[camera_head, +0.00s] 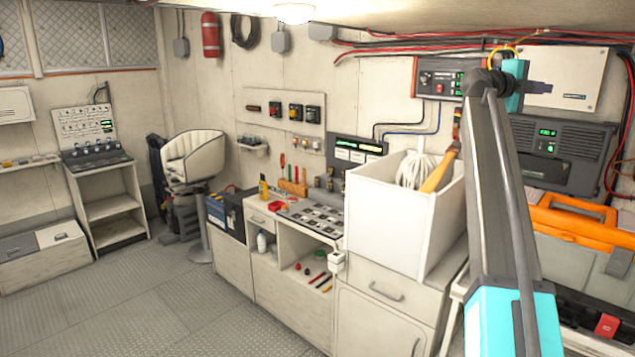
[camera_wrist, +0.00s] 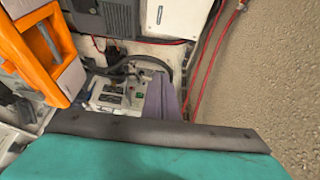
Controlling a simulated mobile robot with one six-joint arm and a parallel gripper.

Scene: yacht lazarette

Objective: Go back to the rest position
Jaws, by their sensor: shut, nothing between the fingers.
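My gripper (camera_head: 538,88) is at the upper right of the head view, raised at the end of my arm in front of a cream wall box (camera_head: 575,75). Its dark fingers point to the right and look closed and empty. In the wrist view the greyish-purple fingers (camera_wrist: 163,97) show beyond a dark bar and a teal housing. They are in front of a blurred area with pale equipment and cables. I see no object held. My arm rises from the lower right of the head view and hides part of the wall and bench behind it.
A white bin (camera_head: 375,215) with coiled rope stands on the counter left of my arm. An orange-and-grey toolbox (camera_head: 575,232) lies to its right. Red cables (camera_head: 425,45) run along the upper wall. Open floor (camera_head: 170,300) lies at left, before a white seat (camera_head: 193,157).

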